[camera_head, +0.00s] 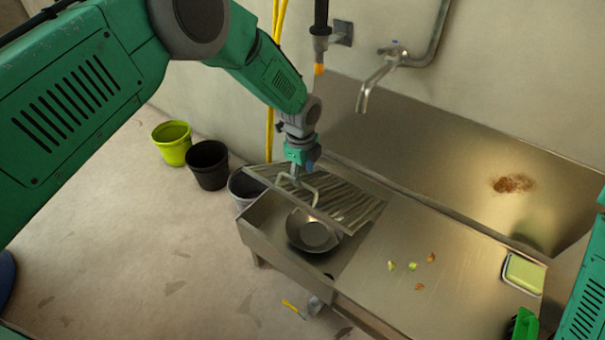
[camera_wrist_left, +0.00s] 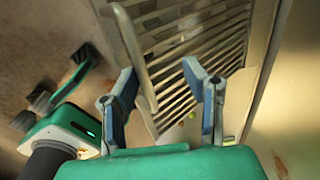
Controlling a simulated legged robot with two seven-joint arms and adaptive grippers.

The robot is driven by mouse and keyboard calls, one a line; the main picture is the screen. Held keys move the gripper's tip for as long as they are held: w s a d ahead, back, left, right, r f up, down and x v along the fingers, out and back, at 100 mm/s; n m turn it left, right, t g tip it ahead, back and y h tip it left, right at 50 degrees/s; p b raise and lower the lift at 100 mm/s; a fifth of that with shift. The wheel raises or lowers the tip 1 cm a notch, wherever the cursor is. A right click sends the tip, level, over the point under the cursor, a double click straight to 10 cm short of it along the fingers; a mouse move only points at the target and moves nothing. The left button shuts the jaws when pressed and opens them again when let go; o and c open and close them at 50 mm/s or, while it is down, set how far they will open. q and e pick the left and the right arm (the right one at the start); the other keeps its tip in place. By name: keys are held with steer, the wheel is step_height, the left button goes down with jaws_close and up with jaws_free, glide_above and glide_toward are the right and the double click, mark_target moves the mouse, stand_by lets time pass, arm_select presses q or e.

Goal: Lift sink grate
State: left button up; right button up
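The sink grate (camera_head: 350,204) is a slatted metal rack over the back part of the sink basin. My left gripper (camera_head: 300,172) is at this handle. In the left wrist view, the two fingers of my left gripper (camera_wrist_left: 166,78) are spread apart. The handle (camera_wrist_left: 137,55) runs between them, closer to the left finger, with the grate's slats (camera_wrist_left: 195,50) behind.
A round metal pan (camera_head: 313,235) is in the basin in front of the grate. Food scraps (camera_head: 413,267) and a green sponge in a tray (camera_head: 524,272) are on the counter (camera_head: 450,245) to the right. A faucet (camera_head: 375,82) hangs above. Buckets (camera_head: 207,165) stand at left.

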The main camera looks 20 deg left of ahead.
arm_select(q)
steer(key=shift+r, duration=0.1)
stand_by(0.5)
steer(key=shift+r, duration=0.15)
step_height(320, 180, up, 11)
steer(key=shift+s+a+r, duration=0.15)
steer(key=shift+s+r, duration=0.05)
steer(key=shift+s, duration=0.25)
